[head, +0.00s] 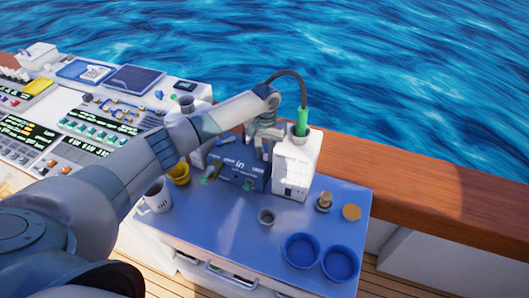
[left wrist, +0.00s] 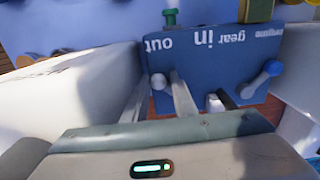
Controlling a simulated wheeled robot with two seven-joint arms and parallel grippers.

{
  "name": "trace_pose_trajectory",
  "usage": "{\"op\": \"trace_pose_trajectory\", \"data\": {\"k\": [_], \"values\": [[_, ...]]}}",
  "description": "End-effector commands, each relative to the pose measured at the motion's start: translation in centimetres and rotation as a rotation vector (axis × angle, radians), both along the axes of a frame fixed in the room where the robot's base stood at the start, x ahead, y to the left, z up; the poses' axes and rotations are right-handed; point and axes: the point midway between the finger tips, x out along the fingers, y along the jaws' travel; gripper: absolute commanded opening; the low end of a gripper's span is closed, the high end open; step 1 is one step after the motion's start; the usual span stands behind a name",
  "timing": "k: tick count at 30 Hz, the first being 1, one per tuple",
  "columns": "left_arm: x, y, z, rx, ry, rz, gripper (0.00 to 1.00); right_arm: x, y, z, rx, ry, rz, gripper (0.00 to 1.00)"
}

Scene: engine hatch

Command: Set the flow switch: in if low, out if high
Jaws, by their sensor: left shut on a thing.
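A blue box (head: 238,177) with white lettering stands at the back of the blue-topped cabinet (head: 240,225). The left wrist view shows its panel (left wrist: 225,60) upside down, with the words "out", "in" and "gear". A small lever with a pale round knob (left wrist: 158,82) sticks out by "out". A blue-knobbed lever (left wrist: 262,78) is to its right in that view. My left gripper (head: 262,138) is at the back of the box; its fingers (left wrist: 158,100) are shut around what looks like the pale-knobbed lever. The exact contact is partly hidden. My right gripper is out of view.
A white box (head: 297,165) with a green-ended cable stands right beside my left gripper. A mug (head: 155,198), a yellow cup (head: 180,174) and two blue bowls (head: 302,250) stand on the cabinet. A wooden rail (head: 430,190) runs behind. A control console (head: 75,115) is at left.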

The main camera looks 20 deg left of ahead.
Motion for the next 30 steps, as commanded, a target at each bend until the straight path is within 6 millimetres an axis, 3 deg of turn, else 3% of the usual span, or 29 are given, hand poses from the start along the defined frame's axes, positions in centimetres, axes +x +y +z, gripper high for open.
{"op": "trace_pose_trajectory", "data": {"k": [2, 3, 5, 14, 19, 23, 30], "values": [[0.6, -0.1, 0.6, -0.005, -0.018, -0.001, 0.02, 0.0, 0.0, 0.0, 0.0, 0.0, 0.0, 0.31], [0.6, -0.1, 0.6, -0.005, -0.018, -0.001, 0.32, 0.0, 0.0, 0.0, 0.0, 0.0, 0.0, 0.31], [0.6, -0.1, 0.6, -0.004, -0.017, -0.001, 0.44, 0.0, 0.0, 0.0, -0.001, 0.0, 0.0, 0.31], [0.3, -0.1, 0.4, -0.002, -0.008, -0.002, 0.44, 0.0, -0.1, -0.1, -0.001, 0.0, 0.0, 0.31], [0.3, -0.1, 1.2, -0.003, -0.008, -0.002, 0.44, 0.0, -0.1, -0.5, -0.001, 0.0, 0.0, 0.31], [0.3, -0.1, 2.7, -0.004, -0.01, -0.003, 0.44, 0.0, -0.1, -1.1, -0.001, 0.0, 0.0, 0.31], [0.4, -0.1, 7.1, -0.003, -0.014, -0.003, 0.44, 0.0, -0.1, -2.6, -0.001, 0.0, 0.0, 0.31]]}}
